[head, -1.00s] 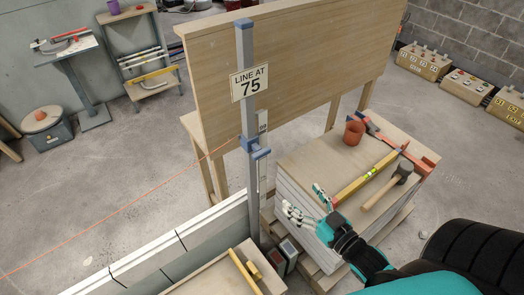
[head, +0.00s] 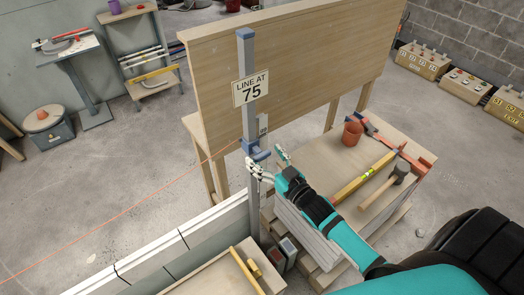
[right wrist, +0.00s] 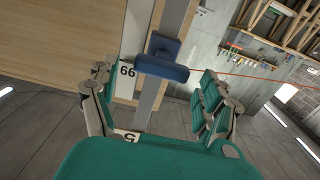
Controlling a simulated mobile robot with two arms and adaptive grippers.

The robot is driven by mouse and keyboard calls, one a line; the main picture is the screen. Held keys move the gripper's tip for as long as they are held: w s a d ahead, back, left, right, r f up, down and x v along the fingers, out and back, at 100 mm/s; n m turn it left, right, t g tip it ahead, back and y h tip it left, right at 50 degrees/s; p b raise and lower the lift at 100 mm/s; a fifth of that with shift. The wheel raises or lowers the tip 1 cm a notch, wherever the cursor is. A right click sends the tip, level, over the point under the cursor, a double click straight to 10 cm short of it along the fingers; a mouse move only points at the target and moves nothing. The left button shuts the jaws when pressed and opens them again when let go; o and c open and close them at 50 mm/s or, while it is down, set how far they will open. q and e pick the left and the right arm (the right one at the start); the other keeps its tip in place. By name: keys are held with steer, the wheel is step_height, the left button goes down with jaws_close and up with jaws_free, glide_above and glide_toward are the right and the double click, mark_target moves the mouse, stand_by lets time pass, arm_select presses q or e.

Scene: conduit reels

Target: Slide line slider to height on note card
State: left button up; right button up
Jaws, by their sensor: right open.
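The blue line slider (head: 253,150) sits on a grey upright post (head: 247,115), well below the note card. The card (head: 251,88) reads "LINE AT 75". My right gripper (head: 270,163) is open, just below and right of the slider in the head view. In the right wrist view, the slider (right wrist: 165,62) is ahead of my open fingers (right wrist: 155,88), which spread to both sides of the post. I see no contact. A white scale strip with black digits (right wrist: 126,72) is beside the post, partly hidden by a finger. My left gripper is out of view.
An orange line (head: 130,208) runs left from the slider. A wooden board (head: 320,60) stands behind the post. A board stack (head: 300,228) at right carries a level (head: 362,180), mallet (head: 388,192) and red pot (head: 352,133). A white-topped wall (head: 190,238) is at left.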

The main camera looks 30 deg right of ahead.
steer(key=shift+w+a, duration=0.2)
steer(key=shift+w, duration=0.8)
jaws_close()
step_height(320, 180, down, 24)
steer(key=b, duration=1.7)
steer(key=shift+f, duration=0.15)
jaws_free()
